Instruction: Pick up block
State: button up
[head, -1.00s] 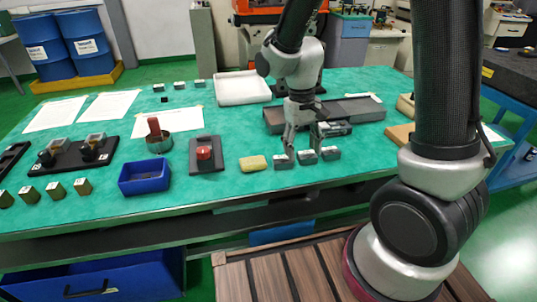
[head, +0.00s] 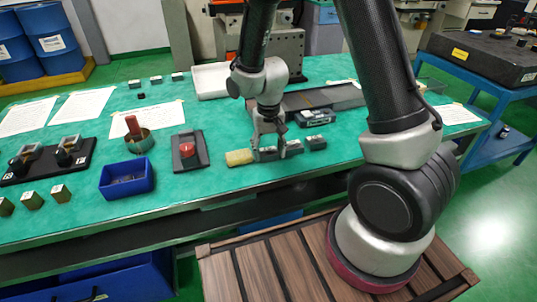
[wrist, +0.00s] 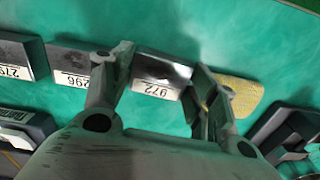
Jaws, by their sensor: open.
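Three grey metal blocks with white number labels stand in a row near the table's front edge. The left block (head: 266,155), nearest the yellow sponge, shows in the wrist view (wrist: 162,70) between my fingers. The middle block (head: 294,147) and the right block (head: 316,143) also show in the wrist view, as the middle one (wrist: 70,62) and the far-left one (wrist: 15,58). My gripper (head: 268,147) is open and low over the left block; it shows in the wrist view (wrist: 165,68) with one finger on each side. I cannot tell whether either finger touches it.
The yellow sponge (head: 239,157) lies close beside the left finger. A black slab with a red knob (head: 188,151) and a blue bin (head: 126,178) stand farther left. A dark device (head: 315,117) sits behind the blocks. Green table (head: 220,185) is clear in front.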

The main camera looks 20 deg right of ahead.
jog(key=c, duration=1.1)
jog(key=shift+r, duration=0.1)
